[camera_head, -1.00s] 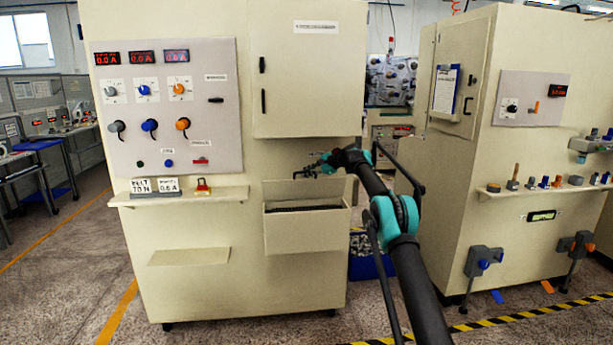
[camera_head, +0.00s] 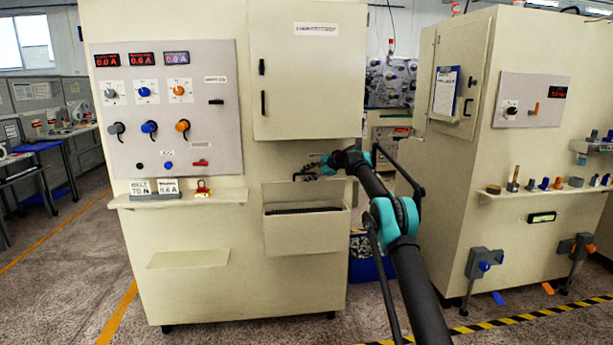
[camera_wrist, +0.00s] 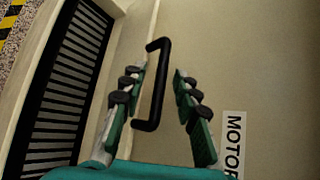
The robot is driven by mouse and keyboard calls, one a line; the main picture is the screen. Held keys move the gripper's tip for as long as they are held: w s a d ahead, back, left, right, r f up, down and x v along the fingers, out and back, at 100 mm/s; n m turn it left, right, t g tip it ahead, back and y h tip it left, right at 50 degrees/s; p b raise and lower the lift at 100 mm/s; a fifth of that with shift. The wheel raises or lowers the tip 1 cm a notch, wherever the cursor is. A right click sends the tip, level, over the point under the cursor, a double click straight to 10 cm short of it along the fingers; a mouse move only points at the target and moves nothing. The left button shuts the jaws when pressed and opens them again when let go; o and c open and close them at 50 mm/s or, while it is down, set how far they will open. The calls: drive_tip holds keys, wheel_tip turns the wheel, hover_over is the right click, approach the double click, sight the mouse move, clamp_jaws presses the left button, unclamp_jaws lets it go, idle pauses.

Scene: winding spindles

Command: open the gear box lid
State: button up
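A black bar handle (camera_wrist: 155,85) is fixed on a beige panel (camera_wrist: 215,50) in the wrist view. In the head view the handle (camera_head: 305,175) shows just above the open-topped beige box (camera_head: 305,235) on the machine's front. I cannot tell which panel is the gear box lid. A white label (camera_wrist: 233,140) beside the handle reads "MOTOR", the rest cut off. My gripper (camera_wrist: 160,75) is open, with one finger on each side of the handle. Whether a finger touches it I cannot tell. In the head view my gripper (camera_head: 320,168) is small and dark at the handle.
A black slotted grille (camera_wrist: 65,90) lies left of the handle in the wrist view. A closed cabinet door (camera_head: 305,80) is above. A shelf (camera_head: 180,198) juts out at the left. A blue crate (camera_head: 370,265) stands on the floor between the two machines.

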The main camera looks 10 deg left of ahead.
drive_tip(key=v, duration=1.2)
drive_tip(key=s+d+f+n+h, duration=0.3)
drive_tip(key=s+d+f, duration=0.5)
drive_tip(key=s, duration=1.3)
drive_tip(key=s+d+f+n+h, duration=0.4)
drive_tip(key=s+d+f, duration=0.4)
drive_tip(key=s, duration=1.4)
drive_tip(key=s+d+f+n+h, duration=0.3)
drive_tip(key=s+d+f, duration=0.5)
drive_tip(key=s, duration=1.4)
drive_tip(key=d+h, duration=0.1)
drive_tip(key=d, duration=0.2)
drive_tip(key=shift+d+f+h, duration=0.3)
drive_tip(key=shift+f+h, duration=0.05)
drive_tip(key=shift+h, duration=0.05)
